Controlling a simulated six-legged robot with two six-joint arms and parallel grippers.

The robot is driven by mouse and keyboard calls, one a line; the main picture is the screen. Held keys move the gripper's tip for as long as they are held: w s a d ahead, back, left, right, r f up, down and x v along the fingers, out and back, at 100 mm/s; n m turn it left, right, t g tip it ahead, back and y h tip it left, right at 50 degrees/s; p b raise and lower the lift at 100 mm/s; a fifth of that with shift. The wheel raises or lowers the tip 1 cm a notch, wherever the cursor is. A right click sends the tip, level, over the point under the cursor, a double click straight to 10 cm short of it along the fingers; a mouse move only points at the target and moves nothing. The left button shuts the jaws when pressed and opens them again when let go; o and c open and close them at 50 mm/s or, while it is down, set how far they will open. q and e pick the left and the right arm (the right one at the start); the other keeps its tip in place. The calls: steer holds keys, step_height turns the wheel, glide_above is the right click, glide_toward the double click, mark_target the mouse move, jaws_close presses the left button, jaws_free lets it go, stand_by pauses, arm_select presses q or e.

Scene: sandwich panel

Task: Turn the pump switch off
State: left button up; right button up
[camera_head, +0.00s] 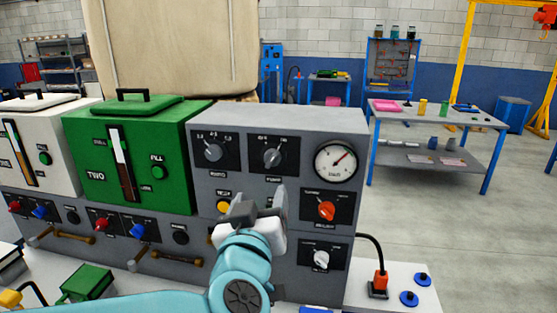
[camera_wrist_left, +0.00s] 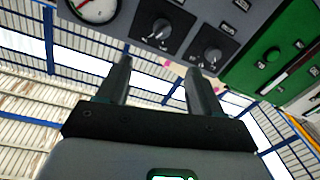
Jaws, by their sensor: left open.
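A grey control panel (camera_head: 293,120) stands in the middle of the head view. It has two black-and-grey dials at the top, the left dial (camera_head: 213,152) and the right dial (camera_head: 272,158). Lower right are an orange knob (camera_head: 327,210) and a pale knob (camera_head: 320,258). My left gripper (camera_head: 260,205) is in front of the panel, below the right dial, open and empty. In the wrist view its fingers (camera_wrist_left: 158,82) stand apart, with both dials beyond them. My right gripper is not in view.
A round gauge (camera_head: 338,161) is at the panel's upper right, and a yellow button (camera_head: 223,207) is left of my gripper. A green unit (camera_head: 165,110) adjoins on the left. A red-orange device with a cable (camera_head: 379,282) stands at lower right. Open floor lies beyond.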

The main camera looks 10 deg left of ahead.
mark_target(271, 162)
arm_select(q)
steer(key=w+p, duration=0.1)
steer(key=w, duration=0.4)
steer(key=w+a+p, duration=0.1)
steer(key=w, duration=0.4)
steer(key=w+p, duration=0.1)
steer(key=w, duration=0.5)
steer(key=shift+a+f, duration=0.25)
steer(key=shift+a, duration=0.15)
steer(key=shift+s+d+r, duration=0.1)
steer(key=shift+s+r, duration=0.1)
steer(key=shift+s, duration=0.05)
steer(key=shift+w+f, duration=0.15)
steer(key=shift+w, duration=0.1)
steer(key=shift+c, duration=0.9)
steer(key=c, duration=0.9)
